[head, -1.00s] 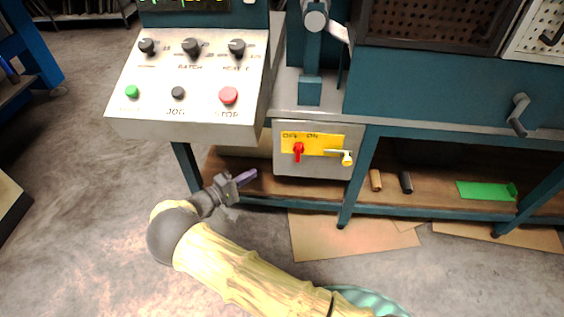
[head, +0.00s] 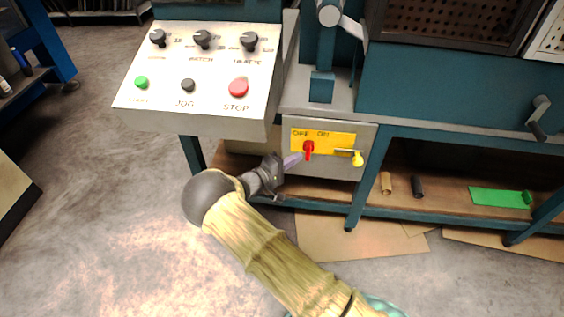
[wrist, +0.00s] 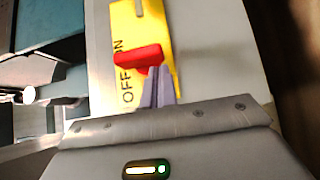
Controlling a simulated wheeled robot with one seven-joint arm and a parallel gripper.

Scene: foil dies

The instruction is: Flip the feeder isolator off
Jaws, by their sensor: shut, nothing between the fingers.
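The feeder isolator is a red handle (head: 308,149) on a yellow plate (head: 340,142) marked OFF and ON, on the front of a grey box (head: 325,166). In the head view the handle is upright, under the gap between the two words. In the wrist view the red handle (wrist: 138,57) lies just beyond my fingertips. My gripper (head: 297,160) is shut and empty, its purple fingers pointing at the handle from the lower left. The fingers also show in the wrist view (wrist: 158,82), at or very near the handle; I cannot tell whether they touch.
A yellow-ended lever (head: 357,158) sticks out at the plate's right. The control panel (head: 190,110) with knobs and buttons overhangs at upper left. The lower shelf (head: 450,205) holds small rolls and a green sheet. Floor at left is open.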

